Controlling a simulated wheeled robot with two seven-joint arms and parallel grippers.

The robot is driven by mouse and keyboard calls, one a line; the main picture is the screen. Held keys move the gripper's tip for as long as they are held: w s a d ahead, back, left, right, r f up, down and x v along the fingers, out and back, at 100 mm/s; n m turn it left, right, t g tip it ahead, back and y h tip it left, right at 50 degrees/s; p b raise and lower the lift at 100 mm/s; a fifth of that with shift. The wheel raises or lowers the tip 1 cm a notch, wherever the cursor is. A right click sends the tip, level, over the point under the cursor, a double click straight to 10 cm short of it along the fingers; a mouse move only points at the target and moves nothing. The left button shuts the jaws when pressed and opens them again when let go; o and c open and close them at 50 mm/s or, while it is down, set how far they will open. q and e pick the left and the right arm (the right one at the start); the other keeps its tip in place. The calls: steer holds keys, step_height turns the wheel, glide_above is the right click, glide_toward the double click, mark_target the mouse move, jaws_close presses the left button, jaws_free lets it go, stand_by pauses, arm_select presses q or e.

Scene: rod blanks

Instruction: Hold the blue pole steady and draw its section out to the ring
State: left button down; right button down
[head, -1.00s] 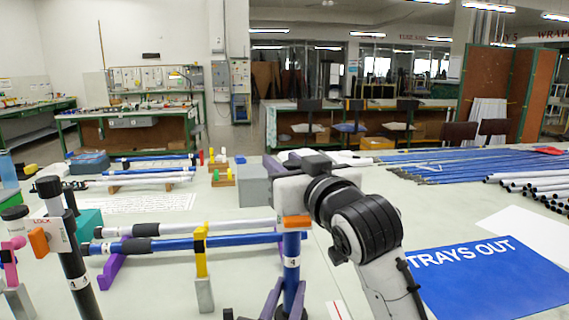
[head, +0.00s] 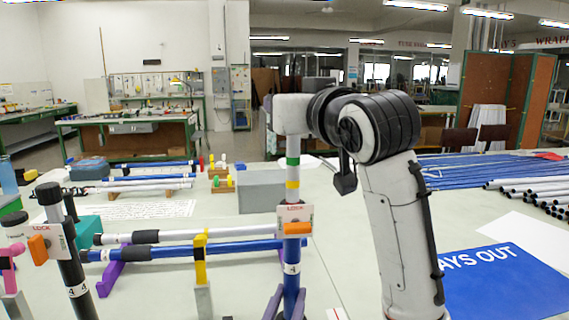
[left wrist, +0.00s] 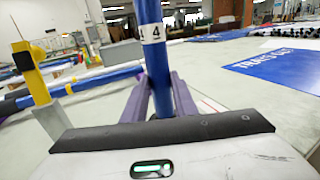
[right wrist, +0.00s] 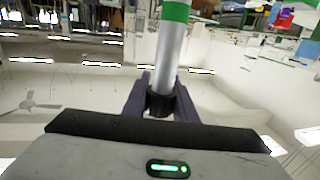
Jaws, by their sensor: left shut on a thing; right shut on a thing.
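The blue pole (head: 291,275), marked 4, stands upright; it also shows in the left wrist view (left wrist: 152,60). My left gripper (head: 288,303) is shut on it low down, its purple fingers (left wrist: 160,100) on either side. On the pole's top sits a white clamp with an orange lever (head: 297,229). A silver section (head: 292,197) rises out of it, with a yellow band (head: 292,185) and a green band (head: 293,161) above the clamp. My right gripper (right wrist: 159,100) is shut on the dark end of the section (right wrist: 168,55). Its fingers are hidden in the head view.
A dark pole with an orange-levered clamp (head: 71,262) stands at the left. Blue and white poles lie on a rack with a yellow post (head: 201,262). A grey box (head: 262,191) stands behind. A blue sign (head: 510,285) and several rods lie at the right.

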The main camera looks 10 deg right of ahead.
arm_select(q)
steer(key=shift+f, duration=0.1)
arm_select(e)
steer(key=shift+r, duration=0.15)
steer(key=c, duration=1.4)
jaws_free()
steer(key=shift+c, duration=0.2)
steer(key=v, duration=1.2)
